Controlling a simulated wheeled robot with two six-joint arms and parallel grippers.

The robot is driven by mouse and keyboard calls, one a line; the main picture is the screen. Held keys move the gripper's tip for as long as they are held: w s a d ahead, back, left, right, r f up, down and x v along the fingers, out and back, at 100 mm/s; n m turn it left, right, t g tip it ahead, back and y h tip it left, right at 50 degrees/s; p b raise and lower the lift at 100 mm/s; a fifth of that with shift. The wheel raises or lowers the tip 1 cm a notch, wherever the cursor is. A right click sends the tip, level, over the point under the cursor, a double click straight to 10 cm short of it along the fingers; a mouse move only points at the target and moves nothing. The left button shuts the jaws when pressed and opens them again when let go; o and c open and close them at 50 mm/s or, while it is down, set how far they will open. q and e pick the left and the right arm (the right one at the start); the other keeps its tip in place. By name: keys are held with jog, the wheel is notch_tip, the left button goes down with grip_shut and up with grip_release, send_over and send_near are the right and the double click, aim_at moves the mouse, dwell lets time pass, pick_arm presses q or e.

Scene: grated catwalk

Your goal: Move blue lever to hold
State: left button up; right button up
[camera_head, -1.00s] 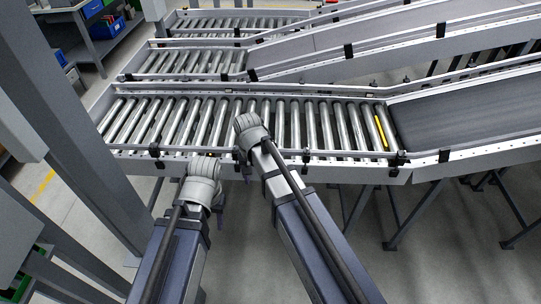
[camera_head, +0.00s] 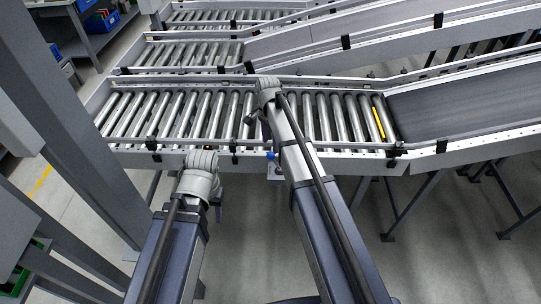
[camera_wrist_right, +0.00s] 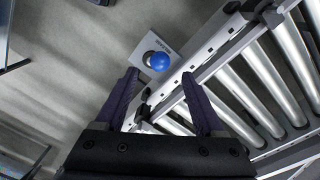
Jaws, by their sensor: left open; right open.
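The blue lever shows as a round blue knob (camera_wrist_right: 157,61) on a pale plate (camera_wrist_right: 158,42) in the right wrist view. The plate sits at the side of the roller conveyor and carries small dark lettering, too small to read. In the head view the blue knob (camera_head: 271,156) is at the conveyor's near rail, beside my right arm. My right gripper (camera_wrist_right: 160,77) is open and empty, with the knob in line with the gap between its fingertips. The distance to it is unclear. My left gripper (camera_head: 218,189) hangs in front of the rail, left of the lever, mostly hidden by its wrist.
The roller conveyor (camera_head: 220,115) runs across in front of me, joining a dark belt (camera_head: 450,105) at the right. One roller has a yellow strip (camera_head: 379,124). A grey post (camera_head: 70,120) stands close at the left. Grey floor is open below the rail.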

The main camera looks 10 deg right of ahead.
aim_at(271, 153)
notch_tip(271, 153, down, 6)
jog(key=b, duration=0.5)
jog(key=shift+s+r, duration=0.1)
jog(key=shift+s, duration=0.05)
jog(key=shift+r, duration=0.1)
grip_shut()
